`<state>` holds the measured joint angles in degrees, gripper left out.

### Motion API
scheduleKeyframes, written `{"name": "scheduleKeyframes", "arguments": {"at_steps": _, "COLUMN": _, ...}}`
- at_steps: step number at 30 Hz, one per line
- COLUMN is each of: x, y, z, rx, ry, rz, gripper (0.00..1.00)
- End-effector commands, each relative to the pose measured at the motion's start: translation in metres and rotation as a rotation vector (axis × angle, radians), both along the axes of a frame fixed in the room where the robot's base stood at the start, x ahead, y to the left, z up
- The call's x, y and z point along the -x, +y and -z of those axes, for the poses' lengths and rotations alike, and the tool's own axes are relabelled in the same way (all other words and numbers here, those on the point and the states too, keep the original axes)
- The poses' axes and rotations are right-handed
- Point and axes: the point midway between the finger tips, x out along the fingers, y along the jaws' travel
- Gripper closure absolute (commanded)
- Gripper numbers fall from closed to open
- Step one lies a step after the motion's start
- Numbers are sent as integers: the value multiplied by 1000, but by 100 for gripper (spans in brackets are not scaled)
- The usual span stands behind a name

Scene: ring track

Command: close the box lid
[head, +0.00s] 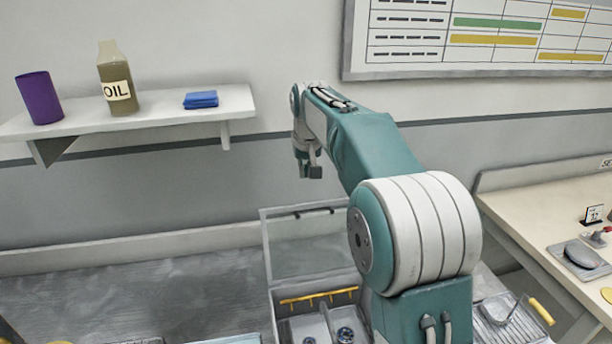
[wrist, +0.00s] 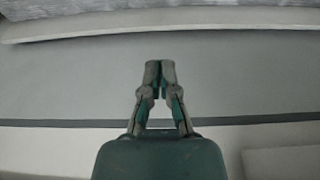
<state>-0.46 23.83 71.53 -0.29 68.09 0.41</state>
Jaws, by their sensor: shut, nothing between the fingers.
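The box (head: 285,304) stands low in the head view, partly hidden behind my arm. Its lid (head: 312,245) is a see-through panel with a pale frame, standing up open at the back of the box. Inside the box are a yellow rack (head: 318,298) and dark round parts. My gripper (head: 308,172) hangs above and behind the lid's top edge, apart from it, in front of the wall. In the wrist view my gripper (wrist: 160,66) is shut with its fingertips together and holds nothing. The box and lid do not show in the wrist view.
A wall shelf (head: 160,108) at the left holds a purple cup (head: 39,98), an oil bottle (head: 117,80) and a blue cloth (head: 201,99). A workbench (head: 540,215) with small items stands at the right. A tray with a yellow handle (head: 541,311) is right of my arm.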

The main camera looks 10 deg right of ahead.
Motion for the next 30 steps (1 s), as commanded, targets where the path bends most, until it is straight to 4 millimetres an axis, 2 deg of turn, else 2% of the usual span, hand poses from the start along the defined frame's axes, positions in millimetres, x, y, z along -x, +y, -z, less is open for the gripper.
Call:
{"name": "scheduleKeyframes", "arguments": {"at_steps": 3, "x": -6, "y": -5, "z": 24, "rx": -2, "ry": 5, "rz": 1, "gripper": 100}}
{"name": "scheduleKeyframes", "arguments": {"at_steps": 13, "x": -22, "y": -6, "z": 76, "rx": -4, "ry": 2, "rz": 2, "gripper": 100}}
{"name": "scheduleKeyframes", "arguments": {"at_steps": 15, "x": -10, "y": -5, "z": 71, "rx": -3, "ry": -1, "rz": 2, "gripper": 100}}
{"name": "scheduleKeyframes", "arguments": {"at_steps": 21, "x": 11, "y": -4, "z": 70, "rx": -2, "ry": 0, "rz": 1, "gripper": 100}}
{"name": "scheduleKeyframes", "arguments": {"at_steps": 30, "x": 19, "y": -6, "z": 70, "rx": -4, "ry": 0, "rz": 2, "gripper": 100}}
